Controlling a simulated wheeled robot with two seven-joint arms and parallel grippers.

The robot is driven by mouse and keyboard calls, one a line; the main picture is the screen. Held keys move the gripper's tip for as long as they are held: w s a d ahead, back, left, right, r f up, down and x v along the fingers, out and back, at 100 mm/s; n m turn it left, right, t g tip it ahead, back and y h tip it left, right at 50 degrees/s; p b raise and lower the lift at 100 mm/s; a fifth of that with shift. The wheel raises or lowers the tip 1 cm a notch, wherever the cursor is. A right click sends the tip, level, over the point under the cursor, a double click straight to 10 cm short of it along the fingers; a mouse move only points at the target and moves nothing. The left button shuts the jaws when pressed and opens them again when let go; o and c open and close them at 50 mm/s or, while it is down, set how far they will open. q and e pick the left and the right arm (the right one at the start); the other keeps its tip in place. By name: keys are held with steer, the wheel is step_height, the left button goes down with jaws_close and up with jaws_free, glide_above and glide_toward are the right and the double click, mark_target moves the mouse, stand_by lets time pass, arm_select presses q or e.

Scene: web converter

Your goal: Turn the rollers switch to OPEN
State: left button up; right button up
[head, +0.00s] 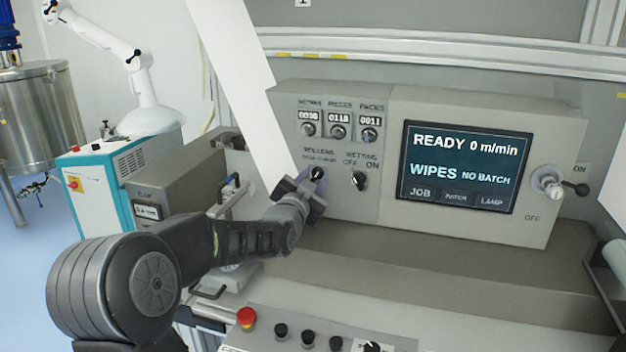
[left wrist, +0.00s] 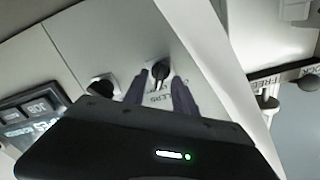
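The rollers switch (head: 317,173) is a black knob on the grey control panel (head: 335,203), under the ROLLERS label. In the left wrist view the knob (left wrist: 160,70) shows between the two finger tips of my left gripper (left wrist: 158,90). My left gripper (head: 309,186) is at the panel, with its fingers open on either side of the knob. I cannot tell whether a finger touches it. The lettering by the switch is partly hidden or too small to read. My right gripper is not in view.
The wetting switch (head: 359,180) sits close to the right of the rollers switch. A screen (head: 459,167) reads READY 0 m/min. A white strip (head: 240,90) runs down behind my gripper. A red button (head: 246,317) and several black knobs are on the lower panel.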

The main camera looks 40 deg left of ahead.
arm_select(q)
jaws_close()
stand_by(0.3)
stand_by(0.3)
steer(key=shift+f+n+b, duration=0.15)
steer(key=shift+n+b, duration=0.15)
steer(key=shift+b, duration=0.35)
steer(key=n+b, duration=0.7)
steer(key=b, duration=0.3)
steer(key=shift+a+f+n+b, duration=0.1)
steer(key=shift+a+n+b, duration=0.05)
steer(key=shift+n+b, duration=0.2)
steer(key=shift+s+n+b, duration=0.1)
steer(key=shift+n+b, duration=0.85)
steer(key=shift+n, duration=0.2)
steer(key=shift+r+n+b, duration=0.2)
steer(key=shift+n+b, duration=0.2)
steer(key=shift+n, duration=0.3)
